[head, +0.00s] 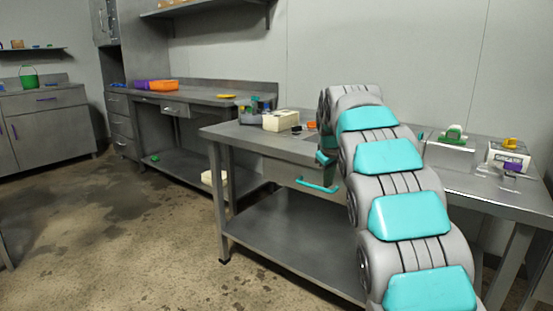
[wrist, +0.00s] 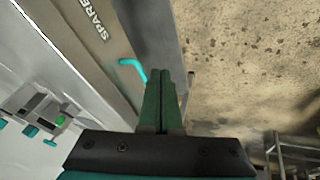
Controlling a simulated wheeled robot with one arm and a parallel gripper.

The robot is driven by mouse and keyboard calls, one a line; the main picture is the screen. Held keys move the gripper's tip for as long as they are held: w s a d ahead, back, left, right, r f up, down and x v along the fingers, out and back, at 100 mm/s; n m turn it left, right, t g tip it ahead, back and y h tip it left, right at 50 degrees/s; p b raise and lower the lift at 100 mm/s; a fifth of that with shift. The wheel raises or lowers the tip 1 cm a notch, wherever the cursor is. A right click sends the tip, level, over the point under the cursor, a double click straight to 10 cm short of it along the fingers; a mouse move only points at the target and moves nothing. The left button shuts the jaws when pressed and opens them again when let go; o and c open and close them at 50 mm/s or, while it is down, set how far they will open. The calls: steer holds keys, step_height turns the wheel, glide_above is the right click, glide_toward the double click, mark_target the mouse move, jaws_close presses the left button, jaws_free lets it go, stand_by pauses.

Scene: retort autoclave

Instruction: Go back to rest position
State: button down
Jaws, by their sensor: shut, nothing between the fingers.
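My gripper (wrist: 170,76) shows in the wrist view with its two green fingers pressed together and nothing between them. It is beside the teal drawer handle (wrist: 134,68); whether they touch I cannot tell. The drawer front (wrist: 85,40) carries a label that reads "SPARE". In the head view my arm reaches forward to the grey metal table, and its links hide most of the gripper. The teal handle (head: 318,186) also shows there, on the drawer under the table top, left of my arm.
The metal table (head: 232,132) bears a cream box (head: 281,120) and small parts on the left, and white devices (head: 450,151) on the right. The floor (head: 130,220) at the left is clear.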

steer(key=s+f+m+g, duration=0.2)
steer(key=s+f, duration=0.3)
steer(key=s, duration=1.3)
steer(key=s+f+m+g, duration=0.2)
steer(key=s+f, duration=0.4)
steer(key=s, duration=1.2)
steer(key=s+f+m+g, duration=0.2)
steer(key=s+f, duration=0.4)
steer(key=s, duration=1.2)
steer(key=shift+s+a+g+y, duration=0.2)
steer(key=shift+a+g+y, duration=0.1)
steer(key=shift+g, duration=0.2)
